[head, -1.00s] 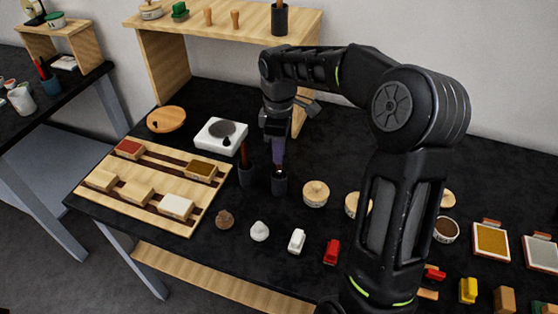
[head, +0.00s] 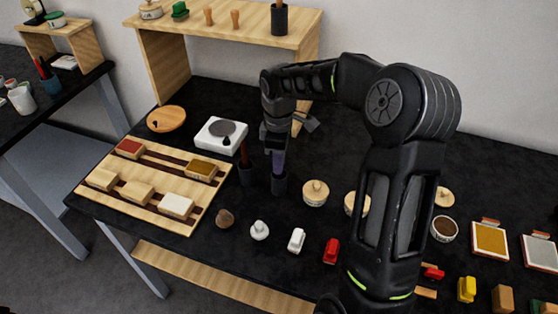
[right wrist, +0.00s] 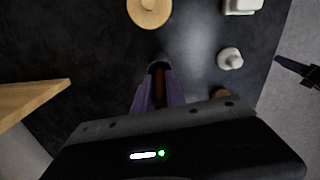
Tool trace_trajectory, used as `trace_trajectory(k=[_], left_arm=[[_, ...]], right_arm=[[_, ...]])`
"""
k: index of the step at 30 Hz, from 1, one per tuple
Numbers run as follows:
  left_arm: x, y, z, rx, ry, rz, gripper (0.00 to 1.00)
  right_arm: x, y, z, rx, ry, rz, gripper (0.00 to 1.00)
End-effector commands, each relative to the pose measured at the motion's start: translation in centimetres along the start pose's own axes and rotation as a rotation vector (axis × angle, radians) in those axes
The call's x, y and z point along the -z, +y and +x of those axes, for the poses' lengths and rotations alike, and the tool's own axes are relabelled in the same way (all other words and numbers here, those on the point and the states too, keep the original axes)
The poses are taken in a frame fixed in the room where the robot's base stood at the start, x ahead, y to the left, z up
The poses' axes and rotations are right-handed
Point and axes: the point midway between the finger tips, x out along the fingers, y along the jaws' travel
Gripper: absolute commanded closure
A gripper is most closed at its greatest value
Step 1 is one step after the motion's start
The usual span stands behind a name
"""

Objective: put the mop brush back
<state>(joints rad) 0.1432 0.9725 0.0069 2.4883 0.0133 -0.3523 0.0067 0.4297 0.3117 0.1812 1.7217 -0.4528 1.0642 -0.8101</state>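My right gripper (head: 278,162) points down at a dark cup (head: 280,184) on the black table. The brush's lower end is hidden in the cup, whose dark rim (right wrist: 158,66) shows just beyond the fingertips. A dark part with bluish tips (right wrist: 298,72) at the right edge of the wrist view looks like my left gripper; its opening is unclear. The head view does not show it.
Close left of the cup stands another dark cup (head: 247,175) with a red-handled tool. A wooden rack (head: 150,187) with blocks lies left. A round wooden lid (head: 315,192) is just right, with small knobs (head: 259,230) in front. A wooden shelf (head: 230,25) stands behind.

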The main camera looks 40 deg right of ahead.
Motion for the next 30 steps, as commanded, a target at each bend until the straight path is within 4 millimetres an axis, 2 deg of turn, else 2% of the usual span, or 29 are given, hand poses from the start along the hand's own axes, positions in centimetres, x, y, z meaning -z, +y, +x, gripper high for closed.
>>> trace_trajectory(k=[1,7,14,19,23,30], left_arm=[[0.0,0.0,0.0,0.0,0.0,0.0,0.4],[0.0,0.0,0.0,0.0,0.0,0.0,0.4],[0.0,0.0,-0.1,0.0,0.0,0.0,0.4],[0.0,0.0,-0.1,0.0,-0.001,0.0,0.4],[0.0,-0.1,0.2,-0.001,0.0,0.0,0.4],[0.0,-0.2,0.8,-0.003,0.002,0.002,0.4]], right_arm=[[0.0,0.0,0.0,0.0,0.0,0.0,0.79],[0.0,0.0,0.0,0.0,0.0,0.0,0.64],[0.0,0.0,-0.1,0.0,0.0,0.0,0.64],[0.0,0.1,-0.9,-0.002,0.0,0.0,0.64],[0.0,0.1,-2.5,-0.004,0.001,0.0,0.64],[0.1,0.1,-7.5,-0.005,0.002,0.001,0.64]])
